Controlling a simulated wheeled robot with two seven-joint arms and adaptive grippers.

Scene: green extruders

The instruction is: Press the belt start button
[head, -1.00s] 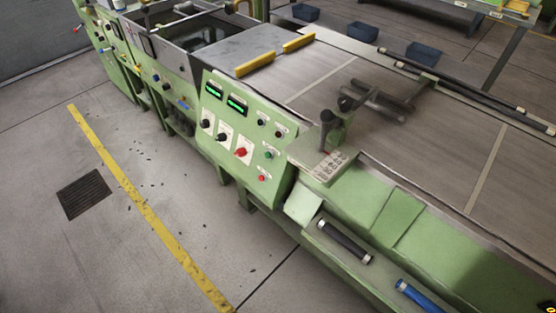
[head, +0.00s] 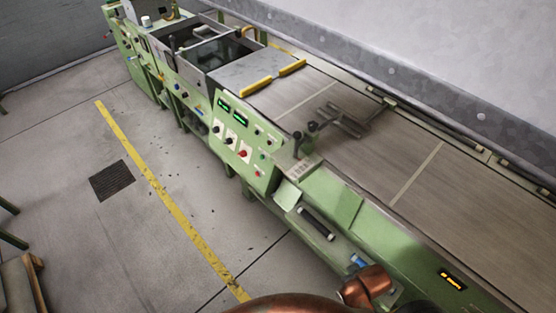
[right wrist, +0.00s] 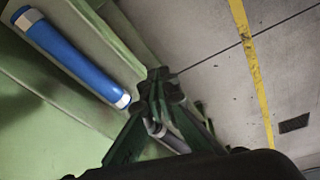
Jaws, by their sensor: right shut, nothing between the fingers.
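The green machine's sloped control panel (head: 229,161) is left of centre in the head view. It carries two lit green displays (head: 232,111), black knobs, a large red knob (head: 242,153), a small green button (head: 262,156) and a small red button (head: 257,173). The labels are too small to read, so I cannot tell which is belt start. My right gripper (right wrist: 158,82) is shut and empty in the right wrist view, beside the machine's green side and apart from the panel. In the head view, my copper-coloured right arm is at the bottom. My left gripper is out of view.
A blue cylinder (right wrist: 68,57) lies on the machine's lower ledge near my right gripper. A black cylinder (head: 317,224) lies further along. The conveyor belt (head: 400,155) runs behind the panel. Open floor with a yellow line (head: 165,195) is in front; a pale wall (head: 450,60) stands behind.

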